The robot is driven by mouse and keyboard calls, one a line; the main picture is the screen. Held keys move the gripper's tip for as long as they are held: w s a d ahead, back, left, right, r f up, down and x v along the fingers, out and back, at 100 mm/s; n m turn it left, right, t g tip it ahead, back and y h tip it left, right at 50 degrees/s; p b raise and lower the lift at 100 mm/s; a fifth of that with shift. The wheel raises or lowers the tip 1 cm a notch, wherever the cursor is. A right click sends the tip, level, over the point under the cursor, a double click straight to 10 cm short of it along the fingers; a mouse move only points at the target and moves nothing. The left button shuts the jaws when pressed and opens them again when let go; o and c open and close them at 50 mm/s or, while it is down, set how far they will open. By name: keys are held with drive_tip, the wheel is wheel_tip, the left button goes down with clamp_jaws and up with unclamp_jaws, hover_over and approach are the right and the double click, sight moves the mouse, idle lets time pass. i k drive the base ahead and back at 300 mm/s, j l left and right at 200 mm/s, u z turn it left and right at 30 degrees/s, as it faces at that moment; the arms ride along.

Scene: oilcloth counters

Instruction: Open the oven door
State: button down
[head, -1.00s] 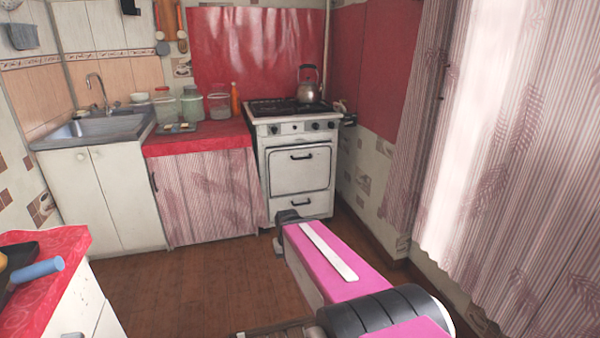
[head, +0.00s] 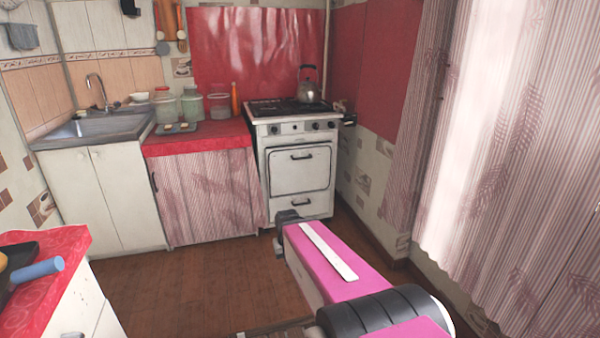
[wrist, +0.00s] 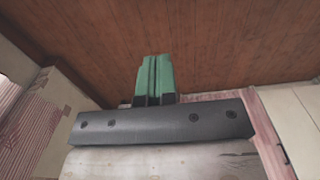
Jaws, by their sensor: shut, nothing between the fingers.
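The white oven (head: 298,170) stands against the back wall, right of centre in the head view. Its door is shut, with a dark handle (head: 302,156) along the door's top edge. A lower drawer with its own dark handle (head: 300,202) is below, also shut. My pink arm reaches forward toward the oven's foot in the head view, and its gripper end is not clearly visible there. In the wrist view my gripper (wrist: 154,75) shows green fingers pressed together, with nothing between them, over the brown floor. The oven handle cannot be made out in the wrist view.
A kettle (head: 309,84) sits on the stove top. A red counter (head: 215,138) with jars is left of the oven, then a sink (head: 95,127). A curtain (head: 480,150) hangs on the right. A red counter (head: 60,245) is at the near left. The wooden floor (head: 180,285) between is clear.

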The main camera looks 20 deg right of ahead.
sight(292, 170)
drive_tip(key=i+j, duration=0.1)
drive_tip(key=i, duration=0.35)
drive_tip(key=i+j, duration=0.1)
drive_tip(key=i, duration=0.35)
drive_tip(key=l+z, duration=0.05)
